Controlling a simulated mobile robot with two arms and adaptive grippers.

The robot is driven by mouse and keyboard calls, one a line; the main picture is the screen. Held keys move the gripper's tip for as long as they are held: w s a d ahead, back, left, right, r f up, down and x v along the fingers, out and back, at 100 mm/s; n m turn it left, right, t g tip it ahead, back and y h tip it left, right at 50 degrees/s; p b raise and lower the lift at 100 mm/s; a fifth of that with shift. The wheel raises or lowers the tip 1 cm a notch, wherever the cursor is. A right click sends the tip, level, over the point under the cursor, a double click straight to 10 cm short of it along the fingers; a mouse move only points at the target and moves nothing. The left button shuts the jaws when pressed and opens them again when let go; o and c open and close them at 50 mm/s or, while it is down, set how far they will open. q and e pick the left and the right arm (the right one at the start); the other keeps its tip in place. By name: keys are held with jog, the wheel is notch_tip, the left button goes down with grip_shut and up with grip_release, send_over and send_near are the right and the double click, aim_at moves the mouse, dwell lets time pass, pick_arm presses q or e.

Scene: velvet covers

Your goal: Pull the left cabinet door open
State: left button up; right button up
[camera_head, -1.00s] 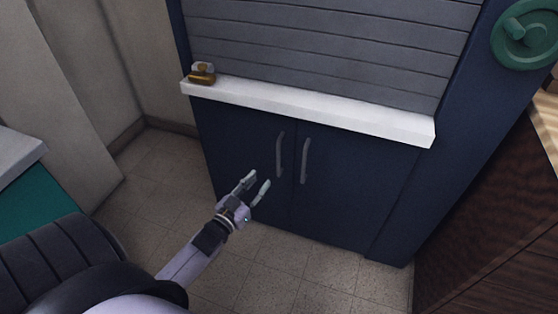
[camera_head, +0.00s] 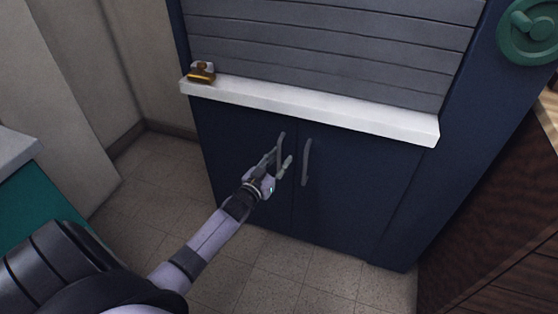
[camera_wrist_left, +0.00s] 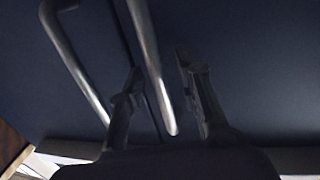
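The left cabinet door (camera_head: 230,150) is dark blue and looks shut, level with the right door (camera_head: 350,190). Its grey bar handle (camera_head: 281,146) stands upright near the seam between the doors. My left gripper (camera_head: 280,160) is at this handle, with its fingers apart. In the left wrist view the handle (camera_wrist_left: 150,60) runs between the two open fingers (camera_wrist_left: 158,80); I see no clear grip on it. The right door's handle (camera_head: 306,162) shows in the left wrist view too (camera_wrist_left: 75,60). My right gripper is not in view.
A white ledge (camera_head: 310,112) juts out above the doors, with a small brass-coloured object (camera_head: 201,73) at its left end. A brown wooden cabinet (camera_head: 490,210) stands at the right. A teal unit (camera_head: 30,205) is at the left. The tiled floor (camera_head: 290,275) in front is clear.

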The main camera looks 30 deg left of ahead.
pick_arm(q)
grip_shut()
dwell(0.7)
